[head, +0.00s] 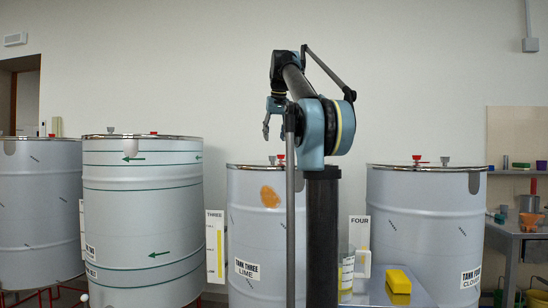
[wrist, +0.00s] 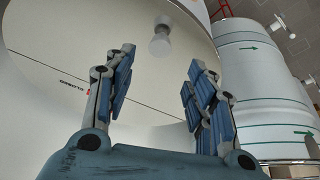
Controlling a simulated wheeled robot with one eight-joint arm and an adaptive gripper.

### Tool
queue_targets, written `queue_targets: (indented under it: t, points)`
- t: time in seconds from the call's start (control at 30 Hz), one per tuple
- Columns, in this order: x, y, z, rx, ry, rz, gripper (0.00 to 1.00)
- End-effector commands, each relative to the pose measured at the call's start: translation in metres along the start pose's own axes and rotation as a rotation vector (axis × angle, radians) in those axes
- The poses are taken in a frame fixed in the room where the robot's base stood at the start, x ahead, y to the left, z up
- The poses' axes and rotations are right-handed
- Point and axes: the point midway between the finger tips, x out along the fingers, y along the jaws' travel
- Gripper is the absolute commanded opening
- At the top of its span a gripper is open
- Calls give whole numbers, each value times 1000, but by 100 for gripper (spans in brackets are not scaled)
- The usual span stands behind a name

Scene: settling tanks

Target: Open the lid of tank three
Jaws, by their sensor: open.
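Tank three (head: 255,245) is a grey drum labelled "TANK THREE LIME", with an orange patch on its side. Its lid (head: 245,166) looks flat and shut in the head view, with a small grey knob (head: 271,160) and a red part (head: 281,158) on top. My gripper (head: 270,128) hangs above the lid, apart from it; my arm hides part of the tank. In the wrist view my gripper (wrist: 160,68) is open and empty. Beyond its fingers are a pale round lid (wrist: 60,50) with a dark line across it, a pale knob (wrist: 160,40) and a small red mark (wrist: 88,92).
A green-striped tank (head: 145,225) stands left of tank three, with another grey tank (head: 40,205) farther left. Tank four (head: 425,235) stands to the right. A low surface with a yellow block (head: 398,282) lies between tanks three and four. A workbench (head: 515,232) is far right.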

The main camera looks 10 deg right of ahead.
Motion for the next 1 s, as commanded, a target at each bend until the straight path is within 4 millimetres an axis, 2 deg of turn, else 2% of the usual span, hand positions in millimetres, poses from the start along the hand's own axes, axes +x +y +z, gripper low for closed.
queue_targets:
  t: [0.3, 0.5, 0.7, 1.0]
  points:
    - [50, 0, 0, 0, 0, 0, 50]
    - [76, 0, 0, 0, 0, 0, 50]
    - [88, 0, 0, 0, 0, 0, 50]
    - [90, 1, 0, 1, 0, 0, 50]
